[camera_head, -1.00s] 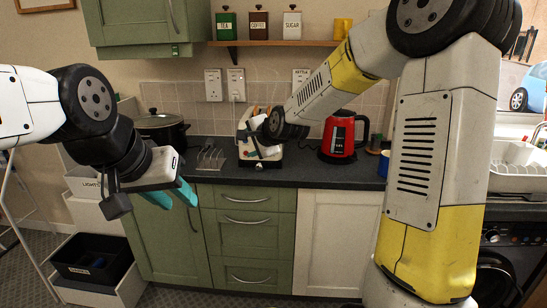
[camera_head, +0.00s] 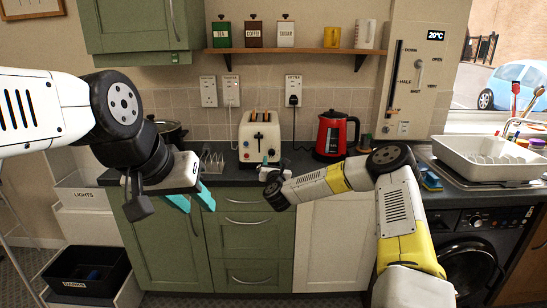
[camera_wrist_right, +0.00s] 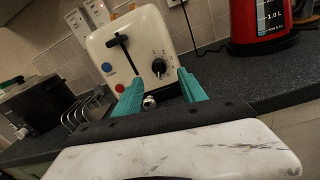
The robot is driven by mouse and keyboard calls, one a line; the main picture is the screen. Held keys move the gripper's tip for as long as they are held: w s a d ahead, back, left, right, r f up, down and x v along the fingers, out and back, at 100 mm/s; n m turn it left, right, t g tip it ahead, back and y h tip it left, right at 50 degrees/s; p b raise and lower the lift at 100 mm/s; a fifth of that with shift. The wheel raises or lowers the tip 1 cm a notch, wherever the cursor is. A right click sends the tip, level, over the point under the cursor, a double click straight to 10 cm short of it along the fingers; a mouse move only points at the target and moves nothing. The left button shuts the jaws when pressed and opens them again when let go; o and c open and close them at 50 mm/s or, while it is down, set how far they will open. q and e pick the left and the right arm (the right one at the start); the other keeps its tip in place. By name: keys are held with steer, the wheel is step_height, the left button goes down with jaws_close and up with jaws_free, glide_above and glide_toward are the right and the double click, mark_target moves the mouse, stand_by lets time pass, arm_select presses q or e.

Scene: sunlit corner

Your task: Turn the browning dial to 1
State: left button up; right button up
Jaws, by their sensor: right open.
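The cream toaster (camera_head: 259,137) stands on the dark worktop against the tiled wall, with toast in its top. In the right wrist view its front shows a black browning dial (camera_wrist_right: 158,67) with small marks around it, too small to read. A black lever in a slot and blue and red buttons sit left of the dial. My right gripper (camera_wrist_right: 160,92) is open and empty, its teal fingers below and in front of the dial, not visibly touching it. It also shows in the head view (camera_head: 265,165). My left gripper (camera_head: 193,200) is open and empty before the green cabinets.
A red kettle (camera_head: 332,135) stands right of the toaster. A wire rack (camera_head: 212,162) and a dark pot (camera_head: 170,130) stand to its left. A white dish rack (camera_head: 490,155) is at the far right. The worktop between toaster and kettle is clear.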

mark_target(272, 154)
steer(key=w, duration=0.6)
steer(key=shift+w+a, duration=0.25)
steer(key=shift+w, duration=0.05)
jaws_close()
